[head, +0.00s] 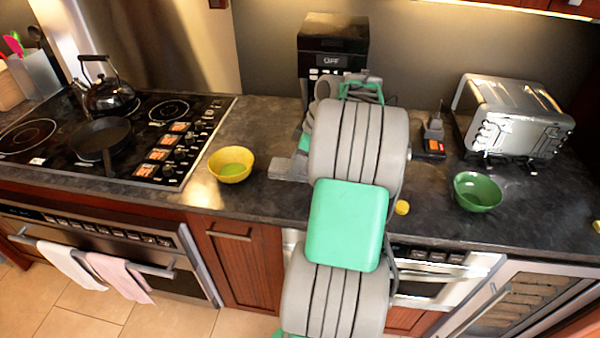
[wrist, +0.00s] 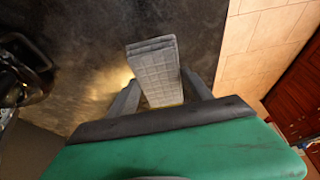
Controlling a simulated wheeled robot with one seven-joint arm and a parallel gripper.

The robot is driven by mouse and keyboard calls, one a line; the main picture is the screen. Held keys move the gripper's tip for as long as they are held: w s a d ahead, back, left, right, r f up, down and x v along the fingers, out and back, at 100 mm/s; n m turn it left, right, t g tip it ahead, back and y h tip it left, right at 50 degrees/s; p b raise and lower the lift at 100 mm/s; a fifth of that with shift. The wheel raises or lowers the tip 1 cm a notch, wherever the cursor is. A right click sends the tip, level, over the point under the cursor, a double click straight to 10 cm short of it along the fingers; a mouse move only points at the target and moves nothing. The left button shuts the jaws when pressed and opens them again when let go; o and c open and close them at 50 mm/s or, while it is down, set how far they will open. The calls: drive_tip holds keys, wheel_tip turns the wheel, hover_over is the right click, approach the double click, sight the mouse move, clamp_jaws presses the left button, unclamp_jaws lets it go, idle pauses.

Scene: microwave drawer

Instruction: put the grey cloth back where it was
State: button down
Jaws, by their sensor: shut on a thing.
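The grey cloth (wrist: 154,70) is a folded, block-like shape with a grid texture, seen in the wrist view. My gripper (wrist: 160,98) is shut on it, with one finger on each side of its near part. The far end of the cloth sticks out past the fingertips, over the dark counter. In the head view my arm covers much of the middle of the counter, and a grey shape (head: 288,168) shows left of it, just right of the yellow bowl. I cannot tell there which part is cloth and which is finger, or whether the cloth touches the counter.
A yellow bowl (head: 231,164) stands left of my arm, beside the stove (head: 110,135). A coffee maker (head: 331,45) stands behind. A green bowl (head: 478,191) and a toaster oven (head: 515,115) are at right. The counter's front edge (head: 262,213) is near; tiled floor lies below.

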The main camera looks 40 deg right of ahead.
sight(300, 184)
drive_tip(key=f, duration=0.2)
drive_tip(key=d+f+p, duration=0.1)
drive_tip(key=f, duration=0.1)
drive_tip(key=shift+s+d+f, duration=0.15)
drive_tip(key=shift+s+f, duration=0.05)
drive_tip(key=shift+f, duration=0.15)
drive_tip(key=shift+f+b, duration=0.25)
drive_tip(key=shift+b, duration=0.1)
drive_tip(key=shift+c, duration=2.2)
unclamp_jaws()
drive_tip(key=shift+r, duration=0.1)
